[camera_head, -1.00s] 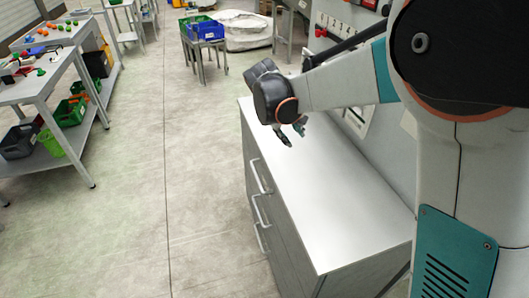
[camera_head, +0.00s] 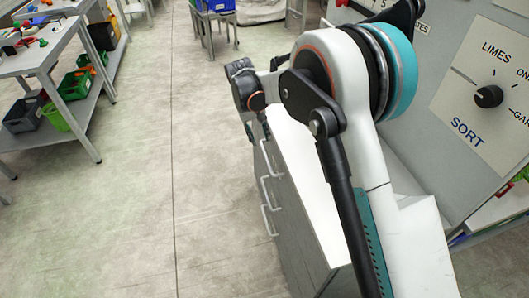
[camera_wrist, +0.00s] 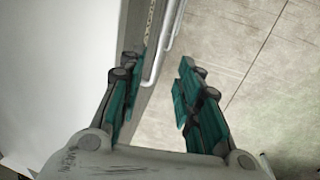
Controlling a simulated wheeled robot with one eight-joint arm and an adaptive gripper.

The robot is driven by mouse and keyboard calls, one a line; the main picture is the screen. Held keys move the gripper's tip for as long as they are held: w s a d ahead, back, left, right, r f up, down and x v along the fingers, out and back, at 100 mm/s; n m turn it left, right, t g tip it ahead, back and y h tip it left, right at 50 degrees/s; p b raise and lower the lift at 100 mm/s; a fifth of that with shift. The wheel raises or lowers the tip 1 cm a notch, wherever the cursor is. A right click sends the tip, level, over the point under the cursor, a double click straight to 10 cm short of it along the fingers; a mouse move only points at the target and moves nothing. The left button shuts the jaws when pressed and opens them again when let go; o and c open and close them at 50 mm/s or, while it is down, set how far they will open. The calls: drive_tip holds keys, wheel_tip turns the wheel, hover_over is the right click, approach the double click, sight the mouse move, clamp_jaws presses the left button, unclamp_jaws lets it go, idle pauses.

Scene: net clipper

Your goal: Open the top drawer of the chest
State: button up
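The chest (camera_head: 288,222) is a grey cabinet with a pale flat top, and its front faces left in the head view. Several pale bar handles run down that front; the top drawer's handle (camera_head: 266,157) is the uppermost, and the drawers look closed. My gripper (camera_wrist: 157,72) is open and empty. In the head view its end hangs by the far front edge of the chest, partly hidden by my arm. In the wrist view a handle bar (camera_wrist: 155,62) lies between the two fingers, with no clear contact; the depth gap cannot be told.
Open floor (camera_head: 130,210) lies left of the chest. A shelf table (camera_head: 45,62) with bins stands further left. A panel with a SORT dial (camera_head: 488,97) is on the right. A blue bin (camera_head: 214,5) on a stand is at the back.

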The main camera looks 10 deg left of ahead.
sight(265, 153)
drive_tip(key=f+b, duration=0.1)
drive_tip(key=f, duration=0.2)
drive_tip(key=d+f+b, duration=0.1)
drive_tip(key=f, duration=0.5)
drive_tip(key=shift+w+d+b, duration=0.3)
drive_tip(key=shift+w+b, duration=0.1)
drive_tip(key=shift+r, duration=0.1)
clamp_jaws()
